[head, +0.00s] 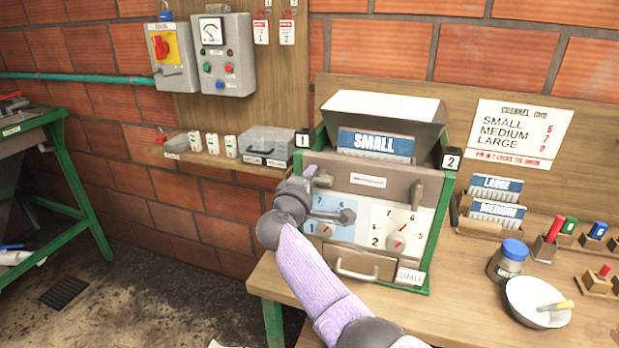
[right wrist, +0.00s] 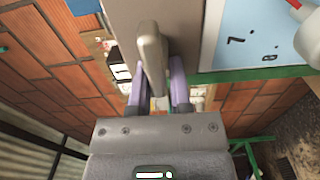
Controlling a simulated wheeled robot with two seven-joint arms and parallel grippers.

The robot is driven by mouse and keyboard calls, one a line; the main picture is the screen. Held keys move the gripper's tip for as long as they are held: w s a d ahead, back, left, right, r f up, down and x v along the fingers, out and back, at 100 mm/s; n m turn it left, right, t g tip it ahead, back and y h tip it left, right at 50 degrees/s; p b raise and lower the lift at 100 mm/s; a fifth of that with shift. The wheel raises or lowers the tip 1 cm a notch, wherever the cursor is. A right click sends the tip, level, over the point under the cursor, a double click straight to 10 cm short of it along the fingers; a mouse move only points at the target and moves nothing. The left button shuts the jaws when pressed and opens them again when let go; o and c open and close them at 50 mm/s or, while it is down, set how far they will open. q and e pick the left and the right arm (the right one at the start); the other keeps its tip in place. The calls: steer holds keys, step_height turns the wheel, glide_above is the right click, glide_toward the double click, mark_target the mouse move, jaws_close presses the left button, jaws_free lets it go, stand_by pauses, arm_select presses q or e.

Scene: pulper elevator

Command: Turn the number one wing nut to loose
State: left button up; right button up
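The number one wing nut (right wrist: 152,50) is a grey upright bar at the left of the machine's front plate, below the label 1 (head: 302,139). In the head view it is mostly hidden by my right gripper (head: 308,174). In the right wrist view the purple fingers of the right gripper (right wrist: 160,92) stand on either side of the bar. They are apart, with a narrow gap showing beside it; contact is unclear. The number two wing nut (head: 416,195) stands upright at the plate's right side. My left gripper is not in view.
The SMALL plate (head: 374,145) sits at the hopper. Below are the left dial (head: 326,231) and right dial (head: 396,245), then a drawer handle (head: 357,269). A blue-lidded jar (head: 508,261) and white bowl (head: 537,302) stand on the bench at right.

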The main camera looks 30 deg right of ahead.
steer(key=o, duration=0.4)
steer(key=shift+s+d+f, duration=0.1)
steer(key=shift+d, duration=0.05)
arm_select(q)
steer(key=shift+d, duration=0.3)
arm_select(e)
steer(key=shift+s+a, duration=0.15)
steer(key=shift+a, duration=0.15)
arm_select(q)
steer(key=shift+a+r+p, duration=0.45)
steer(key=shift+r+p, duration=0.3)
arm_select(e)
steer(key=v, duration=0.9)
steer(key=shift+s, duration=0.15)
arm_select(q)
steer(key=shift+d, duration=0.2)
